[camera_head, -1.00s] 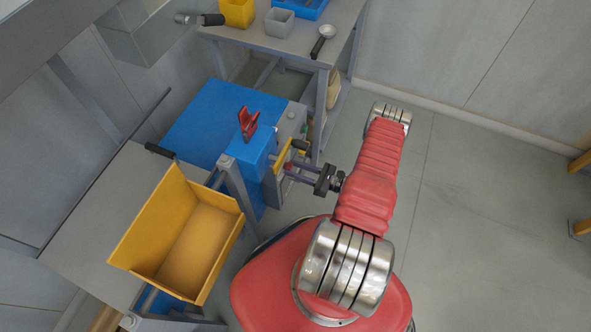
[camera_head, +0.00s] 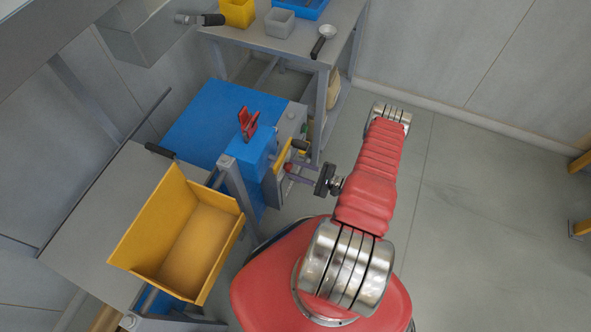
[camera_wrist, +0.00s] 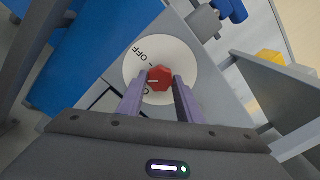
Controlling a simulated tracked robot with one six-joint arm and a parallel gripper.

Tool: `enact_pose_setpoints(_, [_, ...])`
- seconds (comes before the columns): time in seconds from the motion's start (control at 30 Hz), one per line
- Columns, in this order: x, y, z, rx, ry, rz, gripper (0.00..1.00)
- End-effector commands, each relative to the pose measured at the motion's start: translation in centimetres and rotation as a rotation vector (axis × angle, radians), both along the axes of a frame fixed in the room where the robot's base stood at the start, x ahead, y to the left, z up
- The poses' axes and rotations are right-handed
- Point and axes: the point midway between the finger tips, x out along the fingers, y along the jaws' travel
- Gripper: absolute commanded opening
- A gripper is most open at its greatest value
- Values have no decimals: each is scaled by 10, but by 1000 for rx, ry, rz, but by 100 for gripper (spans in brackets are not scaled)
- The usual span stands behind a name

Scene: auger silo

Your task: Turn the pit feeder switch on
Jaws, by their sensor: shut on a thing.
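The pit feeder switch is a red knob (camera_wrist: 160,78) on a round white dial (camera_wrist: 180,56) in the wrist view. "OFF" is printed at the dial's upper left. A second label at its lower left, starting with "O", is partly hidden by a finger. The knob's white pointer mark faces left, towards that lower label. My gripper (camera_wrist: 160,88) is shut on the knob, with one purple finger on each side. In the head view my gripper (camera_head: 294,174) reaches left to the red knob (camera_head: 288,168) at the side of the blue machine (camera_head: 215,125).
A yellow hopper bin (camera_head: 200,247) stands at the front left. A red lever-like part (camera_head: 248,122) rises from the blue machine. A bench (camera_head: 290,44) with containers and a scoop (camera_head: 322,42) is behind.

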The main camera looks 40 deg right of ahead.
Motion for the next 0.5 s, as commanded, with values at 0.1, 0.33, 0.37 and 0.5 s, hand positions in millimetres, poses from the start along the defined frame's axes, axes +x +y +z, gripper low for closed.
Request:
enact_pose_setpoints(0.1, [-1, 1, -1, -93, -54, 1, 10])
enact_pose_setpoints(0.33, [-1, 1, -1, -280, -163, 2, 10])
enact_pose_setpoints(0.37, [-1, 1, -1, -304, -177, 2, 10])
enact_pose_setpoints(0.5, [-2, 1, -1, -411, -240, 2, 10])
